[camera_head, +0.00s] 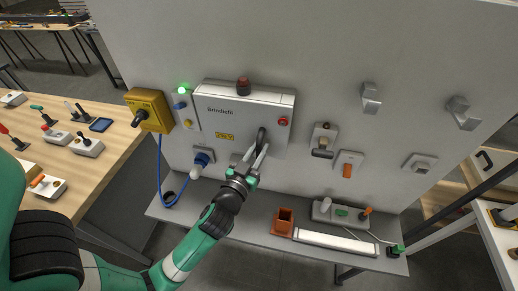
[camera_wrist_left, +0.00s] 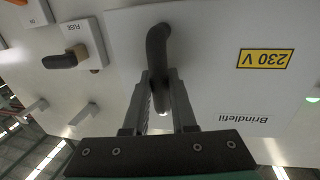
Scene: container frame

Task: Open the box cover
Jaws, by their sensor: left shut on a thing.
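The box (camera_head: 240,112) is a light grey electrical cabinet on the upright panel, marked Brindlefil with a yellow 230 V label. Its front cover (camera_head: 215,122) looks closed. A dark curved handle (camera_head: 262,136) sits on the lower right of the cover; it also shows in the left wrist view (camera_wrist_left: 156,45). My left gripper (camera_head: 258,150) is at this handle with its fingers on either side of it, shut on it. My right gripper is not in view.
A yellow rotary switch (camera_head: 149,111) and a blue plug (camera_head: 202,158) are left of and below the box. Several switches and hooks are on the panel to the right. A shelf below holds an orange-brown container (camera_head: 283,222) and a white bar (camera_head: 322,242).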

